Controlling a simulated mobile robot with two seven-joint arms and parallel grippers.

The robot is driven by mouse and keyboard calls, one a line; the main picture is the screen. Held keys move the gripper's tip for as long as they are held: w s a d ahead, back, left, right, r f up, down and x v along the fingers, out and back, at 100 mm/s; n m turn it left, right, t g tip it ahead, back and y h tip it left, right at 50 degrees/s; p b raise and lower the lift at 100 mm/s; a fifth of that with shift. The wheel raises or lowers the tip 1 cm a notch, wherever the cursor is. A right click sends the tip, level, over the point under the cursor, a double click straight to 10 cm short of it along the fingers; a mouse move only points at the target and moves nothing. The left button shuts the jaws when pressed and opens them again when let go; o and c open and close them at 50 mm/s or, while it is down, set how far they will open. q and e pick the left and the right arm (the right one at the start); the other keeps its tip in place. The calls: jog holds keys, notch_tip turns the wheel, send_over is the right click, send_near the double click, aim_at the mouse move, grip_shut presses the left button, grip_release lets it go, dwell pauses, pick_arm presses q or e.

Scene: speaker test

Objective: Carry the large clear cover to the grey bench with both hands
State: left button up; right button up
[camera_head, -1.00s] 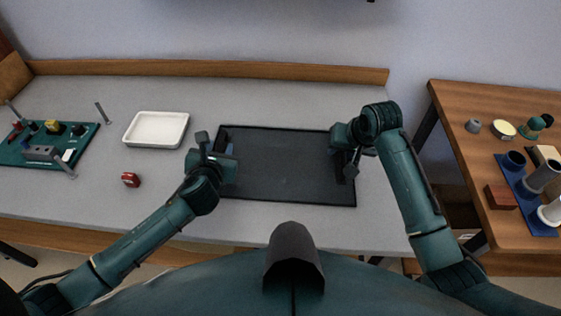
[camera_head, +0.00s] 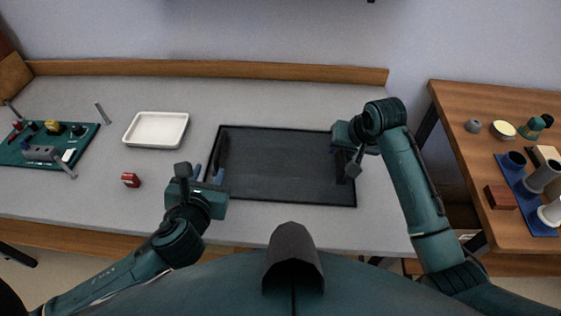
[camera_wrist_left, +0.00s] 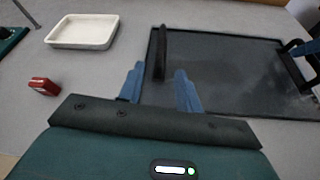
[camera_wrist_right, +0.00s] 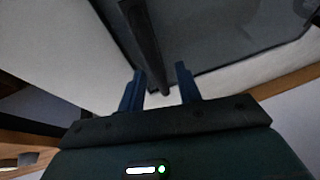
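The large cover (camera_head: 275,165) is a dark see-through panel with a black rim and a bar handle at each end. It lies flat on the grey bench (camera_head: 290,225). It also shows in the left wrist view (camera_wrist_left: 225,75). My left gripper (camera_head: 208,174) is open and empty, just off the cover's left edge; the left handle (camera_wrist_left: 161,52) stands beyond its fingertips. My right gripper (camera_head: 346,152) is at the right end by the right handle (camera_wrist_right: 143,40). Its fingers are apart, and the handle's near end shows between them; contact is unclear.
A white tray (camera_head: 156,129) and a small red block (camera_head: 131,180) stand left of the cover. A green board (camera_head: 45,145) with parts lies at far left. A wooden table (camera_head: 470,165) with several items stands right, across a gap. Bare bench surrounds the cover.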

jog(key=v, duration=1)
jog(key=shift+s+r, duration=0.15)
jog(key=shift+r, duration=0.1)
jog(key=shift+d, duration=0.1)
